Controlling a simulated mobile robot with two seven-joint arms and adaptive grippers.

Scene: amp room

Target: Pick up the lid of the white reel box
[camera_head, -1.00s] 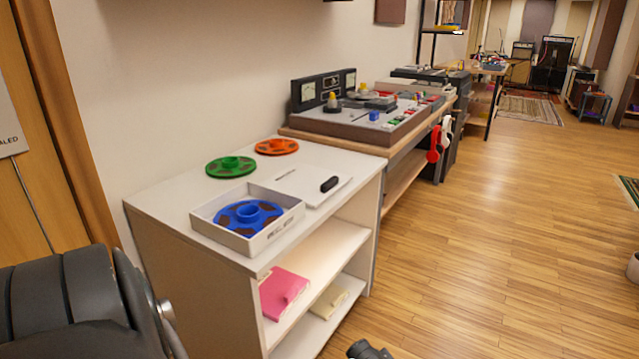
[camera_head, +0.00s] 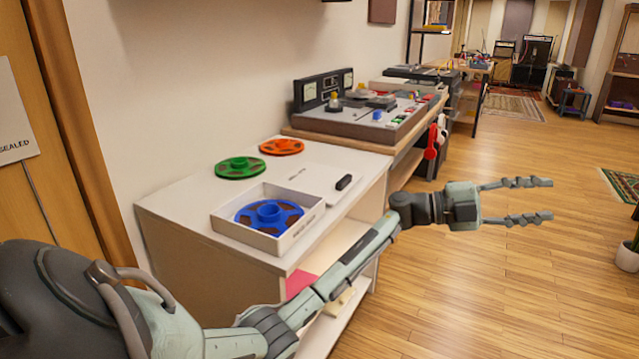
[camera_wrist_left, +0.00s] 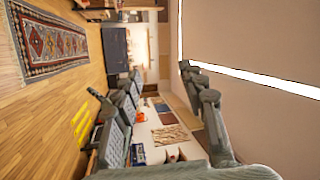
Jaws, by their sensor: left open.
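The white reel box (camera_head: 294,238) sits open on the white shelf unit, with a blue reel (camera_head: 268,215) inside. Its lid (camera_head: 317,184) appears to be the flat white panel lying behind the box, with a black handle (camera_head: 344,182) near its right end. My left gripper (camera_head: 548,200) is open and empty, out over the wooden floor to the right of the shelf unit, well apart from the box and lid. Its fingers point right. In the left wrist view its spread fingers (camera_wrist_left: 138,78) have nothing between them, and I cannot make out the lid there. My right gripper is not in view.
A green reel (camera_head: 239,167) and an orange reel (camera_head: 281,146) lie behind the box by the wall. A mixing console (camera_head: 360,120) stands on the adjoining bench, with red headphones (camera_head: 431,146) hanging from its side. The floor (camera_head: 500,290) at right is mostly clear.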

